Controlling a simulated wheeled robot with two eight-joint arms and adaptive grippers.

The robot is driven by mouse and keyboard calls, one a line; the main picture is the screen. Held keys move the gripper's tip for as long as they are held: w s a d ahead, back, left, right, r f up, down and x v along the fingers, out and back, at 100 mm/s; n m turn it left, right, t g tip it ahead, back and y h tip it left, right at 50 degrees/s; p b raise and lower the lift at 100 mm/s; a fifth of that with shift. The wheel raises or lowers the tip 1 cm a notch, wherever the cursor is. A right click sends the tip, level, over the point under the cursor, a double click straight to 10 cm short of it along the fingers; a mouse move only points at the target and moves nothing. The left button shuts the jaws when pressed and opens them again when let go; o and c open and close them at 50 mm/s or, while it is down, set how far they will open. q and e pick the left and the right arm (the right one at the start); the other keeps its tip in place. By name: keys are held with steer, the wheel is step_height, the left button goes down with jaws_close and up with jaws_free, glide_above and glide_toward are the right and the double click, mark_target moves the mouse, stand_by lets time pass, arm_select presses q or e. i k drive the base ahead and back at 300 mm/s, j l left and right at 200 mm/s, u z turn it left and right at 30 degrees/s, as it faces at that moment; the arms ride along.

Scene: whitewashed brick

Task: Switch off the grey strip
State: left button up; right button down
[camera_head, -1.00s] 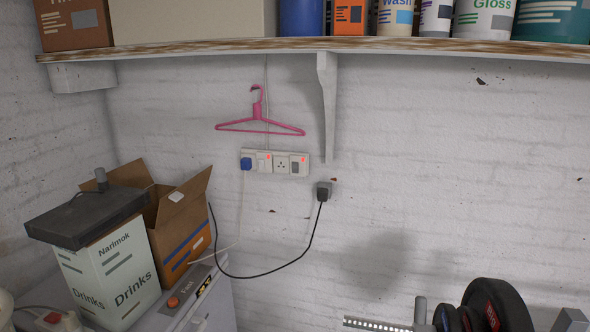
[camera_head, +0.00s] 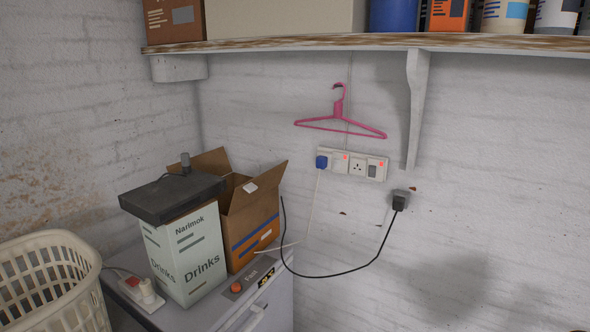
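No strip that is plainly grey stands out. A short pale extension strip (camera_head: 138,290) lies on the white cabinet top at the lower left, with a red switch and a white plug in it. A pale socket panel (camera_head: 352,164) is on the wall under the shelf. It holds a blue plug (camera_head: 321,162) at its left end and shows two red lights and a dark grey switch. A small grey wall socket (camera_head: 400,197) with a black plug sits to its lower right.
A drinks carton (camera_head: 186,255) with a dark flat box (camera_head: 172,196) on it and an open cardboard box (camera_head: 252,215) stand on the cabinet (camera_head: 268,300). A laundry basket (camera_head: 50,285) is at left. A pink hanger (camera_head: 340,120) hangs below the shelf (camera_head: 330,43).

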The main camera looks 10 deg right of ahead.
mark_target(371, 173)
steer(key=u, duration=0.5)
steer(key=l+u, duration=0.1)
steer(key=u, duration=0.4)
steer(key=l+u, duration=0.1)
steer(key=u, duration=0.85)
steer(key=l+u, duration=0.15)
steer(key=u, duration=0.85)
steer(key=l+z, duration=0.1)
steer(key=z, duration=0.3)
steer(key=l+z, duration=0.1)
steer(key=z, duration=0.3)
steer(key=l+z, duration=0.15)
steer(key=z, duration=0.25)
steer(key=l+z, duration=0.1)
steer(key=z, duration=0.3)
steer(key=l+z, duration=0.1)
steer(key=z, duration=0.35)
